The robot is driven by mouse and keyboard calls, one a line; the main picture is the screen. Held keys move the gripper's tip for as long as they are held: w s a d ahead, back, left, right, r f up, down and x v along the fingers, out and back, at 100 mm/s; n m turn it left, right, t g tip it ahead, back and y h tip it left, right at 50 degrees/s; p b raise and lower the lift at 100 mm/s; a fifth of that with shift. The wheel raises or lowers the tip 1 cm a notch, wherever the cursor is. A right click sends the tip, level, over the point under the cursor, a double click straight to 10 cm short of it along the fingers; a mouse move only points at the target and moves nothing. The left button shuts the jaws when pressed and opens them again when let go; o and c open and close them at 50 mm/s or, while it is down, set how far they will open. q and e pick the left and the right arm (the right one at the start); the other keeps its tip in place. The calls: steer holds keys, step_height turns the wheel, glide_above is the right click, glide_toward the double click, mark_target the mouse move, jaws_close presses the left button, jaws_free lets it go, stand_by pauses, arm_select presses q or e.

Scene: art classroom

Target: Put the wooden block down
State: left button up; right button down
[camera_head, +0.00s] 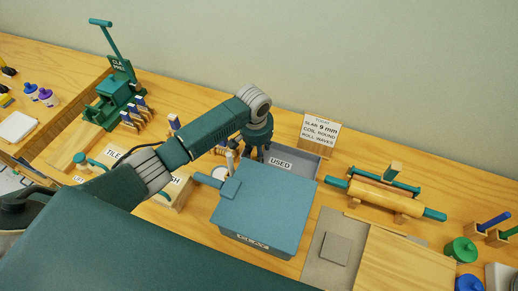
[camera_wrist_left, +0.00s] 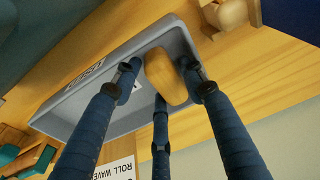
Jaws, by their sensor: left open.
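The wooden block (camera_wrist_left: 166,76) shows in the left wrist view as a tan, rounded piece over the floor of a grey tray. The tray (camera_head: 305,163), labelled USED, also shows in the left wrist view (camera_wrist_left: 78,98). My left gripper (camera_head: 262,156) reaches down at the tray's back left part in the head view. Its three dark fingers (camera_wrist_left: 160,84) are open around the block. The block is hidden in the head view, and I cannot tell whether any finger touches it. My right gripper is not in view.
A blue-teal lidded box (camera_head: 262,208) stands right in front of the tray. A sign (camera_head: 320,133) stands behind it. A rolling pin (camera_head: 385,196) lies to the right, and a green press (camera_head: 110,100) stands far left.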

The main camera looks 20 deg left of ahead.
arm_select(q)
step_height(320, 180, up, 12)
steer(key=s+b, duration=0.1)
steer(key=shift+s+r, duration=0.15)
steer(key=shift+s, duration=0.25)
